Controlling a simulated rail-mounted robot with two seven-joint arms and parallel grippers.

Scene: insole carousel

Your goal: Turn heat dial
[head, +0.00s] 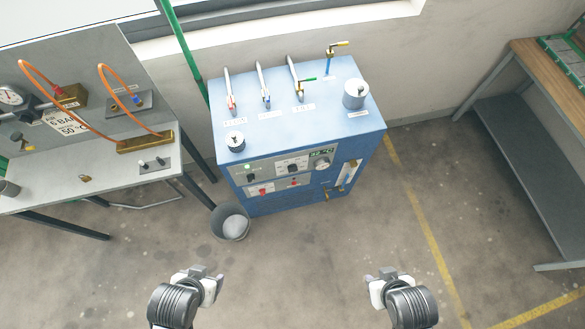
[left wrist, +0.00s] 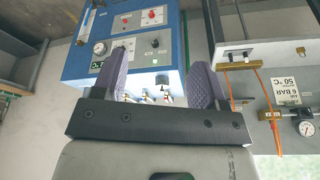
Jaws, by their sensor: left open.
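The heat dial appears to be the black knob (head: 292,169) on a pale plate, in the grey front panel of the blue machine (head: 285,111); its label is too small to read. In the left wrist view, which is turned upside down, a black knob (left wrist: 155,43) shows on the panel beyond the fingers. My left gripper (head: 219,281) is in front of and below the machine, well apart from the panel. Its fingers (left wrist: 162,78) are open with nothing between them. My right gripper (head: 370,278) is out in front at the right, clear of the machine; its jaw opening is unclear.
A gauge (head: 322,164), a green digital display and red controls (head: 262,190) sit near the knob. A round bin (head: 231,223) stands at the machine's lower left corner. A grey bench (head: 100,180) is at left, a wooden-topped table (head: 545,55) at right.

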